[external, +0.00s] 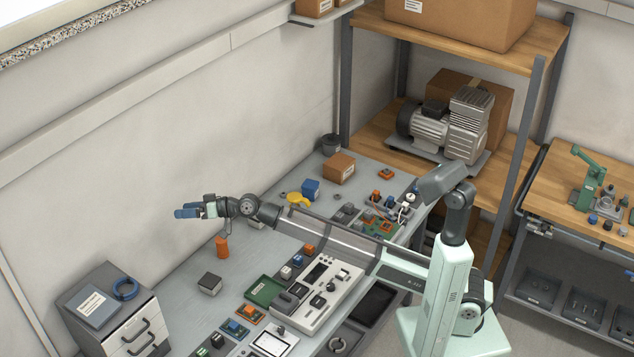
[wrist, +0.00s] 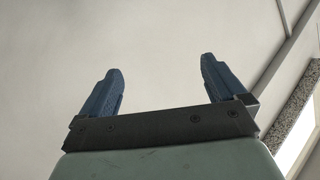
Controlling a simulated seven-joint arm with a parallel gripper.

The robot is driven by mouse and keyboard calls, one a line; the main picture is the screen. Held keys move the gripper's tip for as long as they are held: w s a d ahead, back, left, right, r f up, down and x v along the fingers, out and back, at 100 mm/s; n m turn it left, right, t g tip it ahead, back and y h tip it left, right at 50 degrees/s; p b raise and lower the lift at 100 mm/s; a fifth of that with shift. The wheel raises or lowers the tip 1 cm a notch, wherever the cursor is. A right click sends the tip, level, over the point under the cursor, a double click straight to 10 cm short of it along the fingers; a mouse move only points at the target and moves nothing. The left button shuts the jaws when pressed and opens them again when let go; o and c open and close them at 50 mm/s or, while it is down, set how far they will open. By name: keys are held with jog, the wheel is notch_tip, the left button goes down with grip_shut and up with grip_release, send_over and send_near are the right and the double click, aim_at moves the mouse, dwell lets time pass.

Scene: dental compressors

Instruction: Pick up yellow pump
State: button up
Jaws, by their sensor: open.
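A small yellow thing (external: 298,200), which looks like the yellow pump, lies on the grey workbench (external: 255,262), near its back edge by the wall. The arm partly covers the area in front of it. My gripper (external: 183,212) is raised over the bench, to the left of the yellow thing and well apart from it. In the wrist view my gripper (wrist: 158,88) shows two blue fingers spread wide with nothing between them.
An orange block (external: 222,247) and a dark grey block (external: 210,284) are below my gripper. A blue block (external: 311,189) and a brown box (external: 339,169) are near the yellow thing. A drawer unit (external: 115,315) stands at left. Electronics and trays crowd the bench's front.

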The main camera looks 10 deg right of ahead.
jog(key=w+d+f+h, duration=0.45)
jog(key=w+d, duration=0.45)
jog(key=w, duration=0.3)
jog(key=m+h, duration=0.2)
jog(key=h, duration=0.7)
send_near(294, 196)
jog(key=x, duration=0.4)
jog(key=shift+w+d+f, duration=0.2)
jog(key=shift+f, duration=0.2)
jog(key=shift+a+x, duration=0.2)
jog(key=shift+x, duration=2.55)
jog(key=shift+r, duration=0.1)
jog(key=c, duration=1.4)
